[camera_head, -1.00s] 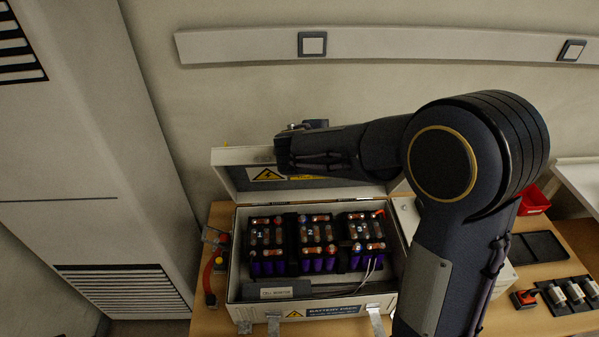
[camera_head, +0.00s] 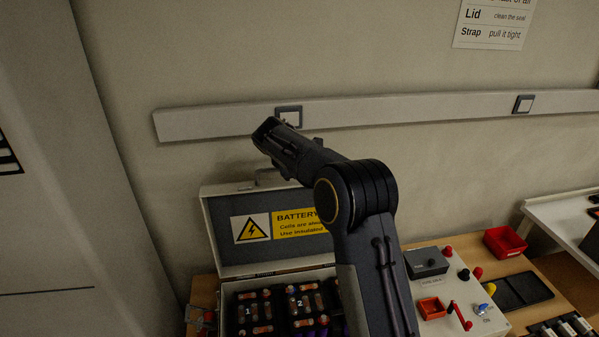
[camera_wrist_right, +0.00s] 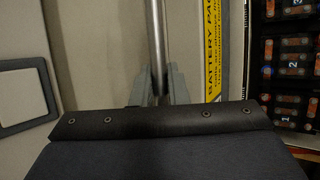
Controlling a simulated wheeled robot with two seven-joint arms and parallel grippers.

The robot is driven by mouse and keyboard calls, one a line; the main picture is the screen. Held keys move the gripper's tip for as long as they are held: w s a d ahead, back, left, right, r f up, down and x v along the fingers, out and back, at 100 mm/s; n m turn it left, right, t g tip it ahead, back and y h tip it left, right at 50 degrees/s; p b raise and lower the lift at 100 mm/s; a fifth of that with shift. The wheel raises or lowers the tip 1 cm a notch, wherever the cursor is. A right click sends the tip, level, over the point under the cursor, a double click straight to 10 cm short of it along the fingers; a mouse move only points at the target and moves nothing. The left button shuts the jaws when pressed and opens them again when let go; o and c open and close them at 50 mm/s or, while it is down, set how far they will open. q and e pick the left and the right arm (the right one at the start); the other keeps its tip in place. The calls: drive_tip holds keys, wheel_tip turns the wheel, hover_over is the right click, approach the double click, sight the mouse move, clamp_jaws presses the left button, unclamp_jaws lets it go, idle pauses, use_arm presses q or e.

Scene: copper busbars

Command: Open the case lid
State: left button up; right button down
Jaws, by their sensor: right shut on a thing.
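The case lid (camera_head: 222,235) stands raised at the back of the battery case (camera_head: 226,290), its inner face with a yellow warning label (camera_head: 290,224) towards me. My right arm crosses in front of the lid's right part and reaches above its top edge. My left gripper is in neither view.
Numbered cell blocks (camera_head: 255,312) lie in the open case. A control box (camera_head: 455,290) with knobs and a red bin (camera_head: 504,242) stand to the right. A wall rail (camera_head: 400,108) runs behind the lid. A tall cabinet (camera_head: 60,220) is at left.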

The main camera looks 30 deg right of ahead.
drive_tip(key=shift+w+f, duration=0.25)
drive_tip(key=shift+w, duration=0.1)
drive_tip(key=c, duration=1.4)
unclamp_jaws()
drive_tip(key=shift+w, duration=0.1)
drive_tip(key=shift+c, duration=0.2)
drive_tip(key=shift+r, duration=0.1)
drive_tip(key=shift+s+a+r, duration=0.2)
drive_tip(key=shift+a+r, duration=0.05)
drive_tip(key=shift+r, duration=0.2)
drive_tip(key=b+v, duration=0.1)
drive_tip(key=v, duration=0.5)
drive_tip(key=shift+a+r+b, duration=0.15)
drive_tip(key=shift+r+b, duration=0.1)
drive_tip(key=shift+b, duration=0.1)
